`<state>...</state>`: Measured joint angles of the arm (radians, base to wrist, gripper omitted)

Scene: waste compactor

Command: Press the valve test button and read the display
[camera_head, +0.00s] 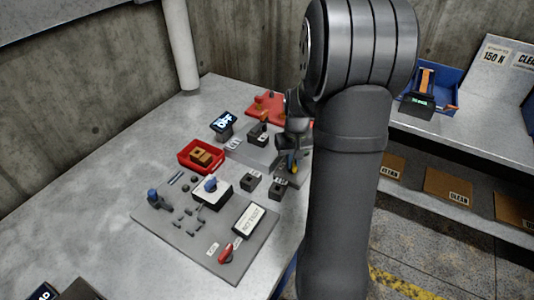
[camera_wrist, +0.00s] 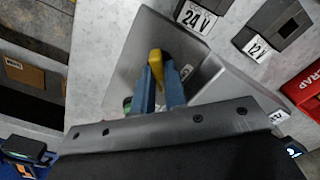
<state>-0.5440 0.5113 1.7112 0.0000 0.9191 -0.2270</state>
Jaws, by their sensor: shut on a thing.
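My gripper (camera_wrist: 158,72) has blue fingers shut on a yellow piece (camera_wrist: 155,60), over a grey plate or block in the wrist view. A small green spot (camera_wrist: 127,104) shows beside the fingers. In the head view my gripper (camera_head: 292,163) is partly behind my arm, at the right of the bench fixtures. A dark display (camera_head: 223,122) reading "OFF" stands tilted at the back of the bench. Another small display with green text (camera_head: 418,102) is at the right; its text is too small to read. I cannot tell which part is the valve test button.
A grey panel (camera_head: 180,240) carries a blue knob, several pegs and a red lever (camera_head: 228,252). A red tray (camera_head: 186,155) holds brown blocks. Dark blocks labelled 24 V (camera_wrist: 209,10) and 12 V (camera_wrist: 282,22) are near my gripper. The bench's left side is clear.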

